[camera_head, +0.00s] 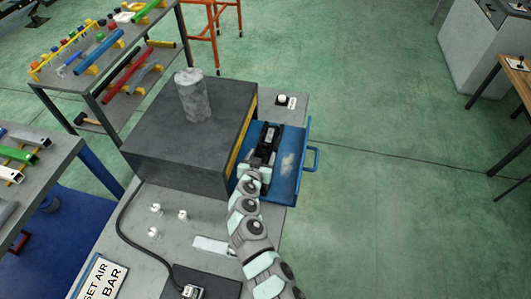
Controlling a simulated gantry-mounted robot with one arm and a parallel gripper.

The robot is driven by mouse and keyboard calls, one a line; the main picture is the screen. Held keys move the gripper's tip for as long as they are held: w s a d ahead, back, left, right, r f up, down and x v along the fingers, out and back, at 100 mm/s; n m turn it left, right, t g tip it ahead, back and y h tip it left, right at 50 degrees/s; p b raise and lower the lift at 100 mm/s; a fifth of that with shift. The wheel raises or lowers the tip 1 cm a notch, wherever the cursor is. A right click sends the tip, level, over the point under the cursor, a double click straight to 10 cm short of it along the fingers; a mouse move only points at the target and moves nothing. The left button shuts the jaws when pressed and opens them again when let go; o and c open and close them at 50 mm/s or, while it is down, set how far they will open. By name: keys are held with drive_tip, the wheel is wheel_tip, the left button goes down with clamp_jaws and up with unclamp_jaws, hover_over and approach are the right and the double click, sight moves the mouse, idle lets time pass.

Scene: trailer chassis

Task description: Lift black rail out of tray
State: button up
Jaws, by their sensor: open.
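A blue tray (298,185) with a handle on its right side sticks out from the right side of a dark grey box. A dark, elongated shape, apparently the black rail (270,134), lies lengthwise along the left part of the tray. My gripper (264,160) is open over the tray, at the near end of this dark shape. The gripper and the rail are both dark and overlap here, so I cannot tell whether they touch or where the fingertips end. My arm hides the near left part of the tray.
The dark grey box (165,135) stands close left of my gripper, with a mottled grey cylinder (193,96) on top. A small black-and-white button unit (283,100) sits behind the tray. Several white pegs (155,208) and a black cable (122,225) are on the bench. Open floor lies right.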

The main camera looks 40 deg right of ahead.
sight(267, 147)
drive_tip(key=shift+w+d+f, duration=0.15)
drive_tip(key=shift+d, duration=0.35)
drive_tip(key=shift+w+d, duration=0.25)
drive_tip(key=shift+d, duration=0.05)
drive_tip(key=shift+x, duration=1.3)
drive_tip(key=shift+s+f, duration=0.1)
clamp_jaws()
